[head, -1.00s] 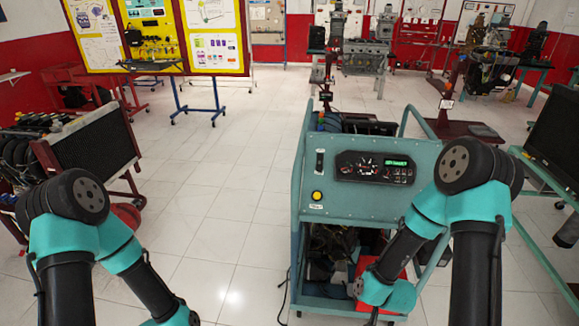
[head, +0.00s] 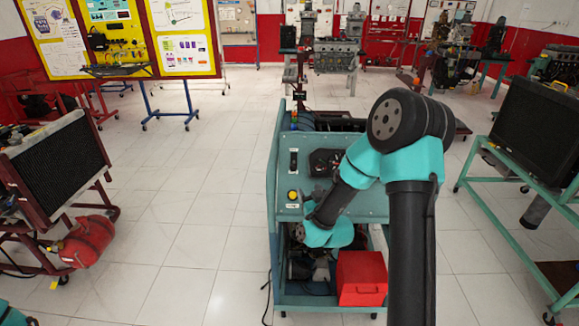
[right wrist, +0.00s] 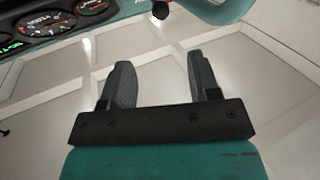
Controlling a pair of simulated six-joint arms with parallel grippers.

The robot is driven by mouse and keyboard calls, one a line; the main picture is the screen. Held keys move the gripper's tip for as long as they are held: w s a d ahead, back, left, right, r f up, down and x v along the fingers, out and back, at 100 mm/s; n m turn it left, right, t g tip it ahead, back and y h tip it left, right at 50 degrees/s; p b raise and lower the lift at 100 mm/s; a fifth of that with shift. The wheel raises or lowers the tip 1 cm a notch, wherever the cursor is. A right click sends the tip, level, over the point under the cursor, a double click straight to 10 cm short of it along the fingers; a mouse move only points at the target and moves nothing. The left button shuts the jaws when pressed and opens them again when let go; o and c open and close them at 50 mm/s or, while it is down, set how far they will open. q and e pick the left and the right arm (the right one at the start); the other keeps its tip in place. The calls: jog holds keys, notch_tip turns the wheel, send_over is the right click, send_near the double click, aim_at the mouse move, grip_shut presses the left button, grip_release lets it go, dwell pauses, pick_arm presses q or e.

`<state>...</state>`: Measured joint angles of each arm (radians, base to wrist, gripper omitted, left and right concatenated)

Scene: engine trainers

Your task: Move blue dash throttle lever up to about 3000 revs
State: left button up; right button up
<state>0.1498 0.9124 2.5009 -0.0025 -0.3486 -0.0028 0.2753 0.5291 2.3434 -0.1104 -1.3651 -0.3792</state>
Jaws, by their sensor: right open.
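The blue-green dash panel (head: 285,212) stands on a wheeled engine trainer, with my right arm hiding much of its right side. In the right wrist view the panel's gauges (right wrist: 92,8) show at the top left. A small dark round knob (right wrist: 160,10) shows at the top edge, beyond the fingers; I cannot tell for sure that it is the throttle lever. My right gripper (right wrist: 160,80) is open and empty, with floor showing between its fingers. In the head view its fingers are hard to make out. My left gripper is out of view.
A red box (head: 361,280) sits low on the trainer frame. A yellow button (head: 293,195) is at the panel's left. A radiator stand (head: 60,150) is at the left and a teal screen stand (head: 510,185) at the right. The tiled floor left of the trainer is clear.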

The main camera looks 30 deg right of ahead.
jog(key=w+d, duration=0.1)
jog(key=w, duration=0.4)
jog(key=w+d, duration=0.1)
jog(key=w, duration=0.5)
jog(key=w+d, duration=0.1)
jog(key=w, duration=0.5)
jog(key=shift+c, duration=0.4)
jog(key=shift+a, duration=0.1)
grip_shut()
